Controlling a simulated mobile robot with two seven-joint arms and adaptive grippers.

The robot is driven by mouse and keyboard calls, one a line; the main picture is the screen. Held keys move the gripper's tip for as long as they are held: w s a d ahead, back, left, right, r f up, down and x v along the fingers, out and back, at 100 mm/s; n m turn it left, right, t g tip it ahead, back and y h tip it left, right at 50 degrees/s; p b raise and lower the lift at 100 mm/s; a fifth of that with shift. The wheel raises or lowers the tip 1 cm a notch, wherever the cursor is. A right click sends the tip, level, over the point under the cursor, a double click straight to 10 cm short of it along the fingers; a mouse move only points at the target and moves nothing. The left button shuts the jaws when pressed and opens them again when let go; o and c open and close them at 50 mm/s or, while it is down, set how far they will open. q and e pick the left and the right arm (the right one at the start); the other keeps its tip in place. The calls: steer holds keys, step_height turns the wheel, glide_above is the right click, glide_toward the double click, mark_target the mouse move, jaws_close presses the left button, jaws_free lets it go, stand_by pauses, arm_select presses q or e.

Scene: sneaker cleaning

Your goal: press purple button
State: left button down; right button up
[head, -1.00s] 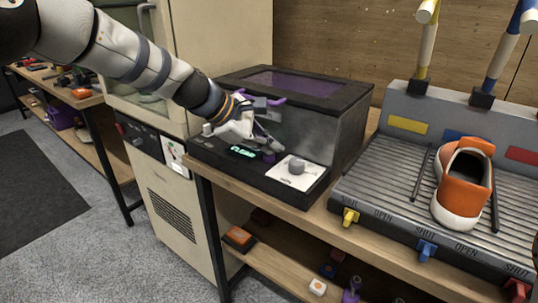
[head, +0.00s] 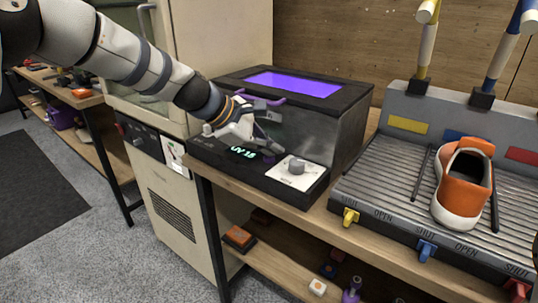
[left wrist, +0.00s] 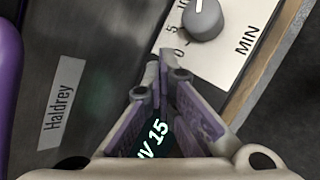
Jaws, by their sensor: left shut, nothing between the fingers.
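The dark UV box (head: 345,135) stands on the bench with its lid window (head: 295,83) glowing bright purple. Its front display (head: 241,152) reads "UV 15" in green, and the display text also shows in the left wrist view (left wrist: 153,139). The small purple button (head: 268,158) is on the front panel between the display and the dial. My left gripper (head: 278,147) is shut and empty, with its fingertips close above the button. In the left wrist view the shut fingers (left wrist: 160,65) hide the button, so I cannot tell whether they touch it.
A grey dial (head: 296,167) on a white plate is just right of the button. A purple lid handle (head: 262,99) is above the panel. An orange sneaker (head: 464,185) stands on the ribbed grey rack (head: 385,190) to the right. Small items lie on the lower shelf.

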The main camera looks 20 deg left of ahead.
mark_target(270, 159)
arm_select(q)
steer(key=shift+r, duration=0.85)
arm_select(e)
steer(key=shift+w+r, duration=0.25)
steer(key=shift+w, duration=0.05)
arm_select(q)
steer(key=shift+r+p, duration=0.45)
steer(key=shift+r, duration=2.05)
arm_select(e)
steer(key=shift+w+r+t, duration=0.4)
steer(key=shift+w+r, duration=0.15)
steer(key=shift+w, duration=0.05)
